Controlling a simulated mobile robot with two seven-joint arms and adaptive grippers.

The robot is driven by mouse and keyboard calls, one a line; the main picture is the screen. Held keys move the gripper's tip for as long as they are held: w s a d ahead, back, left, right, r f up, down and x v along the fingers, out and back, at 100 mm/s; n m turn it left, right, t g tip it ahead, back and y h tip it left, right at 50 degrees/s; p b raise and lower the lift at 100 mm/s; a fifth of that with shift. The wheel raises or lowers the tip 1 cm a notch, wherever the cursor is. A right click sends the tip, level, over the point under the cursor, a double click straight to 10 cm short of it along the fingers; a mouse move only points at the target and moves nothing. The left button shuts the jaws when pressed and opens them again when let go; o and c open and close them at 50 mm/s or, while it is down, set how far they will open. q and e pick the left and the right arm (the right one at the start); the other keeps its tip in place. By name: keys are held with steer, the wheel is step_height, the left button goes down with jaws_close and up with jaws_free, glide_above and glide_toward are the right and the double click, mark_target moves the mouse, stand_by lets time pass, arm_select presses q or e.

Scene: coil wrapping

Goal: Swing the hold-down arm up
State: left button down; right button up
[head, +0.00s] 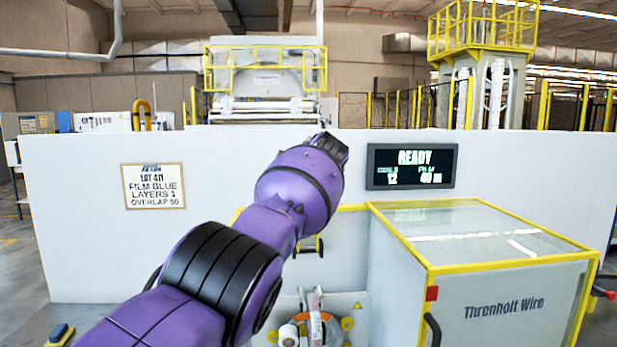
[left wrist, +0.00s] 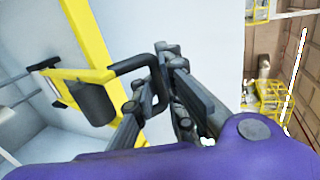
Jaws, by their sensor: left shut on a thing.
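In the left wrist view, the yellow hold-down arm (left wrist: 88,40) carries a dark roller (left wrist: 94,103) and a black bent handle (left wrist: 128,68). My left gripper (left wrist: 170,95) is shut on the black handle, near its bend. The fingers hide part of the handle. In the head view, my purple left arm reaches up toward the white wall and hides most of the hold-down arm. A yellow bar (head: 351,207) shows to the right of my arm. My left fingertips are hidden there. My right gripper is in neither view.
A wrapping ring with rollers (head: 316,330) sits low behind my arm, with a pale film roll (head: 288,334) beside it. A glass-topped, yellow-edged cabinet (head: 500,300) stands at the right. The wall holds a READY display (head: 411,166) and a lot sign (head: 154,186).

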arm_select(q)
steer(key=shift+w+d+r, duration=0.1)
steer(key=shift+w+r, duration=0.15)
steer(key=shift+r, duration=0.2)
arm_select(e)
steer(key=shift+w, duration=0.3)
arm_select(q)
steer(key=c, duration=1.9)
jaws_free()
steer(key=shift+o, duration=0.3)
steer(key=shift+s+f, duration=0.1)
steer(key=shift+s, duration=0.05)
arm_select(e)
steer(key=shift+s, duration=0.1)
arm_select(q)
steer(key=shift+f, duration=0.15)
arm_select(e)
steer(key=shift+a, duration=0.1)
arm_select(q)
steer(key=v, duration=1.2)
steer(key=shift+r, duration=0.25)
